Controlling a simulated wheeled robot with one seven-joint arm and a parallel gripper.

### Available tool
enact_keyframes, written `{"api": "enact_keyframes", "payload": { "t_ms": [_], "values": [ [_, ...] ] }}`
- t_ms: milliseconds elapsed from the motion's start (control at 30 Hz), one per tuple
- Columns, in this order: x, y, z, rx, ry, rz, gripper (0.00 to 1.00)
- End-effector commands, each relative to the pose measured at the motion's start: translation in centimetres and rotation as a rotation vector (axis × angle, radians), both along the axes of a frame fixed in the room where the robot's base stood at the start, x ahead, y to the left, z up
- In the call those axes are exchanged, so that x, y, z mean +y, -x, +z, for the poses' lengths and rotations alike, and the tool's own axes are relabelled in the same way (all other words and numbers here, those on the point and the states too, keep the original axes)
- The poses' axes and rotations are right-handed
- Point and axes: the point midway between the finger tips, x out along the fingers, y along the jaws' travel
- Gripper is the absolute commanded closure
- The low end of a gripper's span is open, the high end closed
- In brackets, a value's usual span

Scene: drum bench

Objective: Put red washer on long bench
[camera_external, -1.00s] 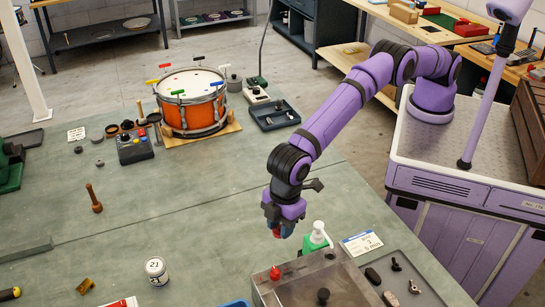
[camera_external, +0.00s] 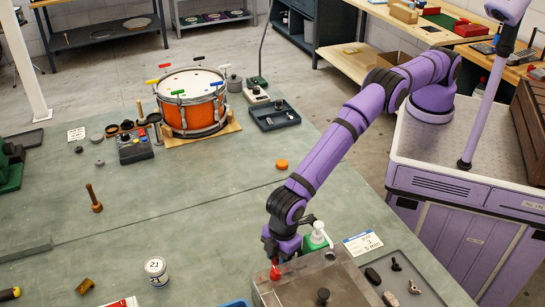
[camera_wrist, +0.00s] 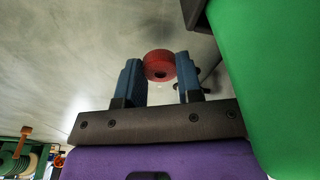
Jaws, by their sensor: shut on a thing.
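My gripper (camera_external: 277,258) hangs low over the near part of the green-topped bench (camera_external: 200,215), just above a grey box. In the wrist view its two blue fingers (camera_wrist: 160,82) are shut on a red washer (camera_wrist: 159,64), a thick ring with a dark centre hole, held at the fingertips. In the external view the washer cannot be told apart from a red knob (camera_external: 275,272) close under the gripper. A wooden-topped bench (camera_external: 425,32) stands at the back right. I cannot tell from the pictures which one is the long bench.
The grey box (camera_external: 320,285) and a green bottle (camera_external: 318,238) are close by my gripper. A white jar (camera_external: 156,271) stands to the left. An orange disc (camera_external: 281,164) and an orange drum (camera_external: 192,115) are farther back. The bench's middle is mostly clear.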

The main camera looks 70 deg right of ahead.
Motion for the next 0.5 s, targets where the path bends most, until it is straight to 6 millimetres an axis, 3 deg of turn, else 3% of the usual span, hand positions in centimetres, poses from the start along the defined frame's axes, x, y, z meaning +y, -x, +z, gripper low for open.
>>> {"api": "enact_keyframes", "payload": {
  "t_ms": [100,467,500],
  "values": [
    [0.03,0.02,-1.38,0.0,-0.001,0.0,0.92],
    [0.01,0.0,-1.71,0.0,-0.001,0.0,0.92],
    [0.03,-0.01,-1.7,-0.001,-0.002,0.0,0.62]
  ]
}}
